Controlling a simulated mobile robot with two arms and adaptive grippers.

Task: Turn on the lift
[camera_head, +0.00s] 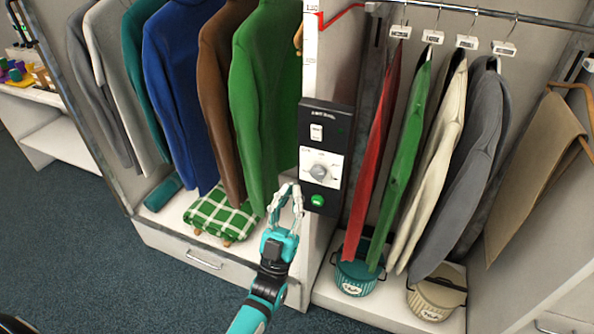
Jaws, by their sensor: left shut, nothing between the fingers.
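A black control panel (322,157) is fixed upright on the white divider between two wardrobe sections. It has a white switch (317,132) near the top, a round grey knob (320,172) on a white plate in the middle, a green button (318,200) near the bottom and a small button beside the knob plate. My left gripper (290,187) is shut and empty, just left of the panel's lower part. My right gripper does not show.
Several sweaters (180,70) hang on the left; trousers (410,150) hang from a metal rail on the right. A green checked cloth (220,215) and lidded baskets (355,275) sit low down. A white shelf (55,150) stands far left.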

